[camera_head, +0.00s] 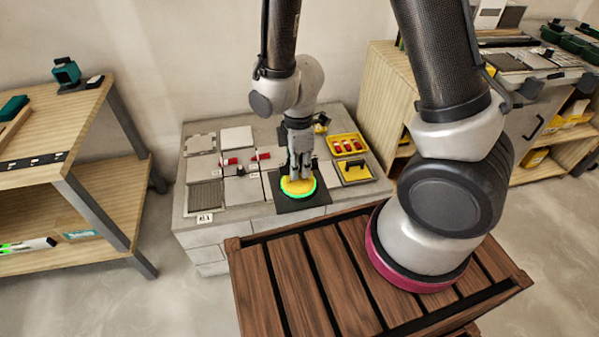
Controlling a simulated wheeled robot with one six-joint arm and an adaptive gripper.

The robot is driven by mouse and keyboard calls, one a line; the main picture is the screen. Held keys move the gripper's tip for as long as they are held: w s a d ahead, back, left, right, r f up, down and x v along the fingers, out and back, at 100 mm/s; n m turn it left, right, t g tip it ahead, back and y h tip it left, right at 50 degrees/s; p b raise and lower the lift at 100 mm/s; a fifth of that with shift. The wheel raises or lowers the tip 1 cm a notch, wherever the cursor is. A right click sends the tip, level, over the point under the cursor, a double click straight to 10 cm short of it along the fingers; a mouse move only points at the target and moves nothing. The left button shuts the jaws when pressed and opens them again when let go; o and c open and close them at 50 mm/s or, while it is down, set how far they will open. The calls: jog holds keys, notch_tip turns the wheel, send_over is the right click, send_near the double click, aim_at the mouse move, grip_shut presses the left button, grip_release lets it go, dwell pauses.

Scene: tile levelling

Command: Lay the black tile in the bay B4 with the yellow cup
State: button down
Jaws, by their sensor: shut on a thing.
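The black tile (318,201) is at the front middle of the grey stone bench (182,212). The yellow cup (298,187), with a bright green rim, is on top of the tile. My gripper (298,172) points down and is shut on the yellow cup. I cannot tell whether the tile rests on the bench or hangs just above it. A small label (204,218) stands at the bench's front left, too small to read surely. I cannot make out which bay is B4.
Grey and white tiles (236,139) and red-handled pieces (230,161) lie left of my gripper. Yellow trays (347,145) sit right of it. A wooden shelf (85,150) stands left and a wooden cabinet (385,90) right. Clear floor lies between the bench and left shelf.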

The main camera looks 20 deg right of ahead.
jog(key=shift+r, duration=1.6)
notch_tip(320, 180, up, 22)
jog(key=shift+f, duration=0.25)
dwell(0.5)
jog(key=s+d, duration=0.2)
jog(key=d, duration=2.1)
jog(key=s+d, duration=0.1)
jog(key=d, duration=2.1)
jog(key=shift+s+d, duration=0.35)
jog(key=shift+d, duration=0.05)
dwell(1.0)
